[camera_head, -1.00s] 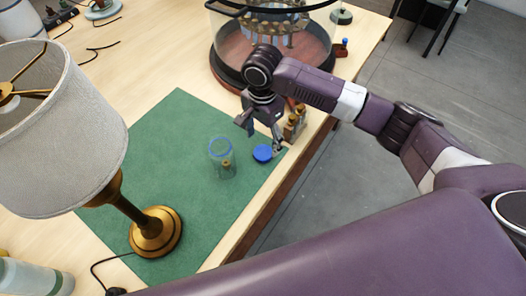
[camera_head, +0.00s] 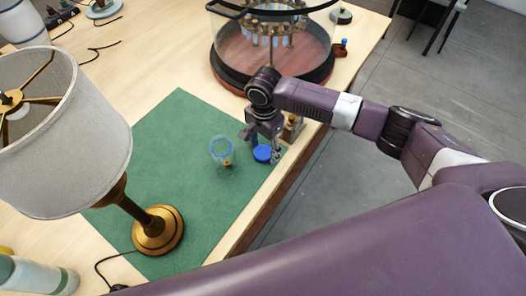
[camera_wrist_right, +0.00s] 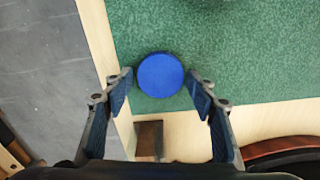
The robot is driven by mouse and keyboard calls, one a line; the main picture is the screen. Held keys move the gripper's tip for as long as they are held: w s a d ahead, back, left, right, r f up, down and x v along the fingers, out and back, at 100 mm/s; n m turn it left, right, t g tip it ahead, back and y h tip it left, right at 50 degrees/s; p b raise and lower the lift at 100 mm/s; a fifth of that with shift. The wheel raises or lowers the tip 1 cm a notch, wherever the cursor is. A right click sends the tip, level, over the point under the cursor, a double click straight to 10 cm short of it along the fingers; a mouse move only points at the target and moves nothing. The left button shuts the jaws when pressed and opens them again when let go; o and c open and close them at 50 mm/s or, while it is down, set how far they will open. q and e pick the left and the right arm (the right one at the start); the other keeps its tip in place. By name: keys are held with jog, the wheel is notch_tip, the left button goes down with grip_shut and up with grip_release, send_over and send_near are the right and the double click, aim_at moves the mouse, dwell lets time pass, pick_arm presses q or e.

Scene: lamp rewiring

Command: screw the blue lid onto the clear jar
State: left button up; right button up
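The blue lid (camera_head: 262,153) lies flat on the green mat near its right edge. In the right wrist view the lid (camera_wrist_right: 160,75) sits between and just beyond my fingertips. My right gripper (camera_head: 262,146) is open and empty, low over the lid, with a finger on either side of it. Its open fingers also show in the right wrist view (camera_wrist_right: 160,88). The clear jar (camera_head: 222,152) stands open and upright on the mat, left of the lid, with a small brass-coloured piece seen in or behind it. My left gripper is out of view.
A table lamp (camera_head: 158,228) with a large shade stands at the left on the green mat (camera_head: 180,120). A glass-walled round display (camera_head: 270,65) stands behind. The table's edge runs close on the right.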

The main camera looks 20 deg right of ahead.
aim_at(264, 151)
jog(key=c, duration=0.3)
jog(key=shift+c, duration=0.2)
notch_tip(264, 151, up, 20)
jog(key=b, duration=0.2)
dwell(0.4)
